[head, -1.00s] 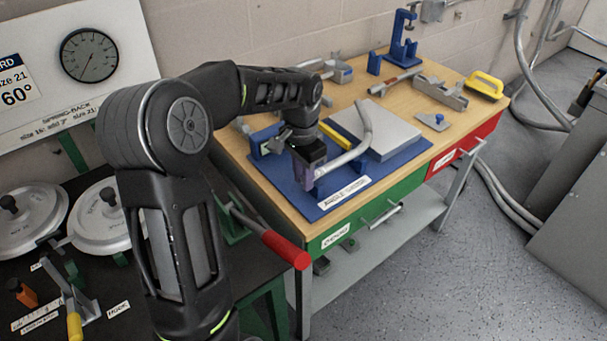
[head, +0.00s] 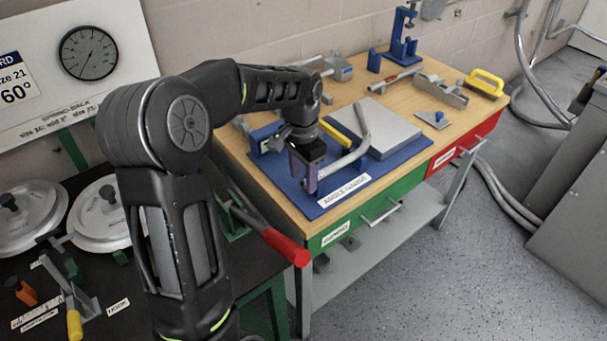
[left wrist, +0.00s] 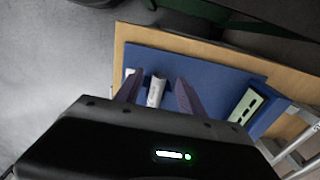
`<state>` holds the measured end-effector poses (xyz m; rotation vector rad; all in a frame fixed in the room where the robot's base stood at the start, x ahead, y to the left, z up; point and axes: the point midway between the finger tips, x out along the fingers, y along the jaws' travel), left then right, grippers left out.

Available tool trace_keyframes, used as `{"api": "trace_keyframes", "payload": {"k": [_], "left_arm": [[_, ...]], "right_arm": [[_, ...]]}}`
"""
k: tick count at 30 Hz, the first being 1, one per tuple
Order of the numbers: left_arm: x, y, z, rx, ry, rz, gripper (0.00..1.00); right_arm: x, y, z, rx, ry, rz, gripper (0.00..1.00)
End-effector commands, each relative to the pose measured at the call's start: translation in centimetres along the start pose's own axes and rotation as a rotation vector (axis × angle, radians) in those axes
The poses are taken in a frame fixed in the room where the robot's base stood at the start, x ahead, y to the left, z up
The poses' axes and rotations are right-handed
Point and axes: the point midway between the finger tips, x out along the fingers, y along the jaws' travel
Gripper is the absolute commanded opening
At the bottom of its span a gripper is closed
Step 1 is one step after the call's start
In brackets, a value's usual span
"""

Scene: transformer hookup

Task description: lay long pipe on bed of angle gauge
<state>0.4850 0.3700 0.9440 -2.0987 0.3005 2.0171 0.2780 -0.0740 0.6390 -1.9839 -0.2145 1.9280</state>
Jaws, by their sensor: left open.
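The long pipe (head: 362,132) is a grey bent tube at the angle gauge. One arm stands up along the left edge of the gauge's grey plate (head: 392,128), and the other runs down-left toward my left gripper. The gauge has a blue base (head: 405,153) with a white label and a yellow bar (head: 337,134). Whether the pipe rests fully on the bed is unclear. My left gripper (head: 308,180) points down over the base's left part, open. In the left wrist view a pipe end (left wrist: 156,90) shows between its parted fingers (left wrist: 158,95), apparently touching neither. My right gripper is out of view.
Blue and grey fixtures, a grey tool (head: 440,92) and a yellow-handled tool (head: 484,84) stand on the wooden bench. A red-handled lever (head: 285,246) sticks out at the front left.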

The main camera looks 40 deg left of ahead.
Motion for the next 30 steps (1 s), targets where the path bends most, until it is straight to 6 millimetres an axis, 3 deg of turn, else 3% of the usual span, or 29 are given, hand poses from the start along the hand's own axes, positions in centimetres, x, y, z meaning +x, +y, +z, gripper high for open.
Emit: {"api": "trace_keyframes", "payload": {"k": [5, 18, 30], "left_arm": [[-1.3, 0.0, -0.1, 0.0, 0.003, -0.002, 0.46], [-7.5, 0.0, -0.1, 0.0, 0.003, -0.002, 0.46], [-7.8, 0.0, -0.1, 0.0, 0.003, -0.001, 0.46]], "right_arm": [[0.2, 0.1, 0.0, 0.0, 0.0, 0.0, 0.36], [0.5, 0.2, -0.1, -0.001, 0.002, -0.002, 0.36], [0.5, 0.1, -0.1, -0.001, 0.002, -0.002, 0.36]]}}
